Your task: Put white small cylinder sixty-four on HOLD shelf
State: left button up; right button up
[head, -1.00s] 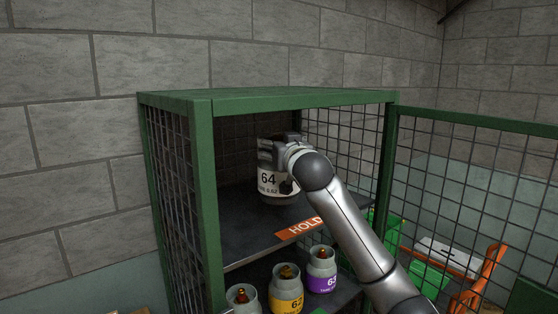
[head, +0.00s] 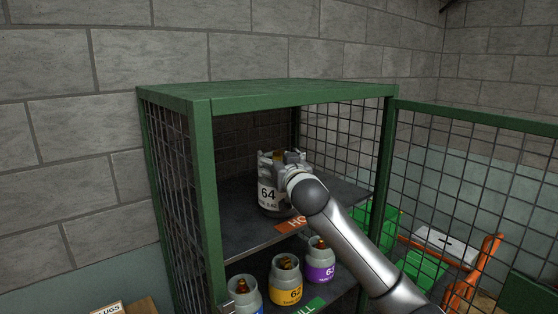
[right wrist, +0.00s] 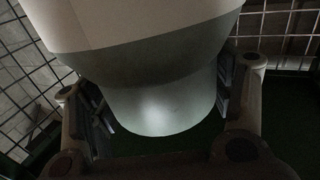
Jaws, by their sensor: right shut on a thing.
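The white small cylinder sixty-four (head: 268,196), with a white label reading 64, is upright at the orange-tagged HOLD shelf (head: 250,236) of the green cage cabinet. My right gripper (head: 281,160) is around the cylinder's upper part and shut on it. In the right wrist view the cylinder (right wrist: 160,105) fills the middle, with gripper fingers on both sides of its narrower part. Its base appears at the shelf surface; I cannot tell whether it touches. The HOLD tag (head: 291,225) is partly hidden by my right arm. My left gripper is not in view.
On the lower shelf stand a purple-labelled cylinder (head: 319,272), a yellow-labelled cylinder 62 (head: 285,291) and a blue-labelled cylinder (head: 243,305). The cabinet's mesh door (head: 470,185) is open to the right. Mesh walls and green posts bound the shelf. Green crates stand behind the door.

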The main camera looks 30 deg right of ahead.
jog(key=o, duration=1.6)
jog(key=shift+f, duration=0.15)
jog(key=o, duration=0.4)
jog(key=shift+o, duration=0.2)
jog(key=shift+s, duration=0.1)
jog(key=shift+r, duration=0.25)
jog(key=shift+s+a+f, duration=0.1)
jog(key=shift+s+f, duration=0.05)
jog(key=shift+s, duration=0.05)
jog(key=b+v, duration=0.4)
jog(key=v, duration=0.7)
jog(key=shift+s, duration=0.2)
